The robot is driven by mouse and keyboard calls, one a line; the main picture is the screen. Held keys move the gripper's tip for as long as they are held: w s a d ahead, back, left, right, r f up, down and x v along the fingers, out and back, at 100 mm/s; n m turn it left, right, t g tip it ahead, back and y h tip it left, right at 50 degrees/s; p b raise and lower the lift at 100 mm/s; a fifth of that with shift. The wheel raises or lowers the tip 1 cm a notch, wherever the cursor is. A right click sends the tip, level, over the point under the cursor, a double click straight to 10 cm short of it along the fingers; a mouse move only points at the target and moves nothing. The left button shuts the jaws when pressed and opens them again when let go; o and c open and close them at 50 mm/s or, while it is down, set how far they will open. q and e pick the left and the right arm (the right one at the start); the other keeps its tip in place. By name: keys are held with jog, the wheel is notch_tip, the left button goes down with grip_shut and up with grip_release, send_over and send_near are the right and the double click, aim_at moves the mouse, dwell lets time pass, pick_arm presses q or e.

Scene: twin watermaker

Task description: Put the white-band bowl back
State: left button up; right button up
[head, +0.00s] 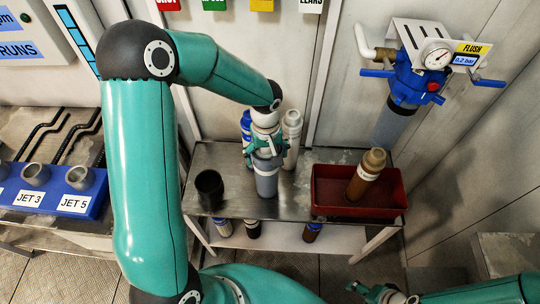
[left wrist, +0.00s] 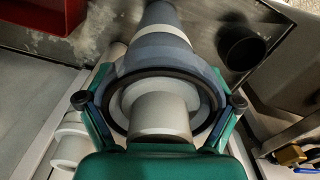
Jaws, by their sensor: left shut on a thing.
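The white-band bowl (head: 267,182) is a grey, upright cup on the metal bench; I cannot tell if its base touches the top. My left gripper (head: 265,148) is shut around its upper part. In the left wrist view, the fingers of the left gripper (left wrist: 160,104) close on both sides of the bowl's wide collar, and the white band (left wrist: 166,32) shows below. A pale round cartridge end (left wrist: 160,118) sits inside a black ring at its mouth. My right gripper (head: 385,294) is at the bottom edge, empty-looking and partly cut off.
A blue filter head (head: 412,75) with a gauge and FLUSH sign hangs on the right wall, a grey bowl (head: 393,124) under it. A red tray (head: 330,190) holds a brown cartridge (head: 366,175). A black cup (head: 209,188) stands left; a white cartridge (head: 292,135) stands behind.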

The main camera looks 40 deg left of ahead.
pick_arm(q)
jog(key=o, duration=1.5)
notch_tip(320, 180, up, 12)
jog(key=shift+r, duration=0.1)
